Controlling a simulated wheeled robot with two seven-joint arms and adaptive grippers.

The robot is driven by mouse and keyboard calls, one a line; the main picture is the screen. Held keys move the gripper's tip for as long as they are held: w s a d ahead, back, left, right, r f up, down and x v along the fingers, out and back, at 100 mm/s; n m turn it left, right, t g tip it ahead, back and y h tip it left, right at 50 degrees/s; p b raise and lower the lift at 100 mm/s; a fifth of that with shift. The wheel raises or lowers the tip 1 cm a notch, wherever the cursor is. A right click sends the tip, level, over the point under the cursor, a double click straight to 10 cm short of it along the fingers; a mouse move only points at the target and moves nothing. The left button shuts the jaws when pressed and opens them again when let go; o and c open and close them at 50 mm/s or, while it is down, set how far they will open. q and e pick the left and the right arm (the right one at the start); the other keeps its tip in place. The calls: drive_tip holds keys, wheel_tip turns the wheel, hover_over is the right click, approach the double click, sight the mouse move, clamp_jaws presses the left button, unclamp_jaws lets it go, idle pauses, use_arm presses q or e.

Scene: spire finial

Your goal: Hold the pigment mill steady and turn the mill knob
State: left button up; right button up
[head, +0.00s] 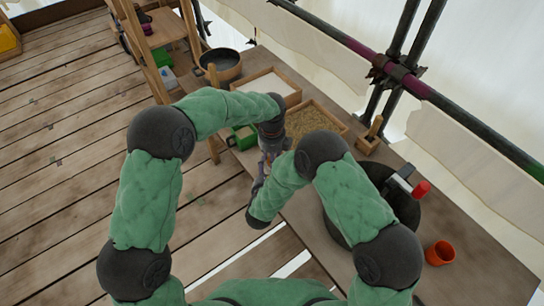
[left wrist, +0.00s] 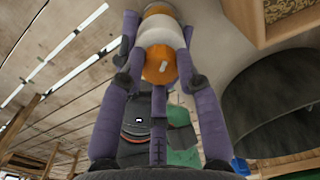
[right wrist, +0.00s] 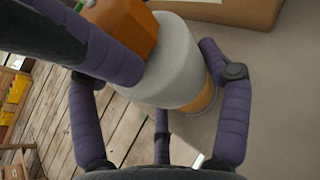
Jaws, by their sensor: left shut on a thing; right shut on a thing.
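The pigment mill shows in the left wrist view (left wrist: 163,33) and the right wrist view (right wrist: 178,62) as a pale white body with orange ends. My left gripper (left wrist: 160,75) is shut on this orange cap. My right gripper (right wrist: 165,95) is shut around the body lower down; a left finger crosses the cap in that view. In the head view my left gripper (head: 268,150) is above my right gripper (head: 257,188), and the mill is mostly hidden.
The grey-brown table (head: 455,250) holds two wooden trays, one white-filled (head: 270,82) and one grain-filled (head: 315,118).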

use_arm(q)
drive_tip(key=m, duration=0.3)
drive_tip(key=shift+m, duration=2.1)
drive_tip(key=o, duration=0.9)
wheel_tip(320, 180, up, 12)
